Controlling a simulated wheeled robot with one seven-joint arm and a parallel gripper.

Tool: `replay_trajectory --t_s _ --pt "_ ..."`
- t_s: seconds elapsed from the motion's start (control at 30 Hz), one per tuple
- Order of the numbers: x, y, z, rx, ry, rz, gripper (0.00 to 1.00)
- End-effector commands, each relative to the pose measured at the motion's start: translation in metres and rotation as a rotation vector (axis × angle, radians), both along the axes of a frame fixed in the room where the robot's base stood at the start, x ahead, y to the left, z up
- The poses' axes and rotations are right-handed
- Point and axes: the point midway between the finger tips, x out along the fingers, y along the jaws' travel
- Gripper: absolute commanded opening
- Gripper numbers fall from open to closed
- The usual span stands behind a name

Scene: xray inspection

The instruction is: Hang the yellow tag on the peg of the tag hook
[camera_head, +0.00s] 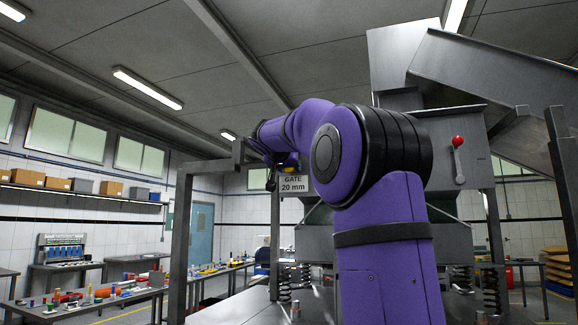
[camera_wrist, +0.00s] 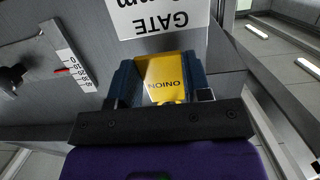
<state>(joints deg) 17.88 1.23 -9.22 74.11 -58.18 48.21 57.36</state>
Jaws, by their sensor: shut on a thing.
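The yellow tag (camera_wrist: 172,72) shows in the wrist view between the blue fingers of my gripper (camera_wrist: 160,76). It bears the word ONION, which reads upside down there. My gripper is shut on the tag and holds it just below a white GATE sign (camera_wrist: 160,15) on a grey metal surface. In the head view a small bit of yellow (camera_head: 291,160) shows at the end of my arm beside the sign (camera_head: 294,184), mostly hidden by my arm. I cannot make out the tag hook or its peg in either view.
A scale plate (camera_wrist: 70,65) with a dark knob (camera_wrist: 14,75) sits left of the tag in the wrist view. A large grey machine with a red-knobbed lever (camera_head: 458,143) stands right in the head view. A steel post (camera_head: 182,245) stands left, with cluttered benches beyond.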

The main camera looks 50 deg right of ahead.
Motion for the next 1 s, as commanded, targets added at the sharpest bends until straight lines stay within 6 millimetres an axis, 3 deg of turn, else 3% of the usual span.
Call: replay_trajectory --t_s 0.47,0.5,0.6,1.0 --pt "-0.0001 0.0001 0.0000 0.000 0.000 0.000 0.00" --pt "-0.0001 0.0001 0.0000 0.000 0.000 0.000 0.51" --pt "-0.0001 0.0001 0.0000 0.000 0.000 0.000 0.74" --pt "-0.0030 0.0074 0.0019 0.000 -0.001 0.001 0.74"
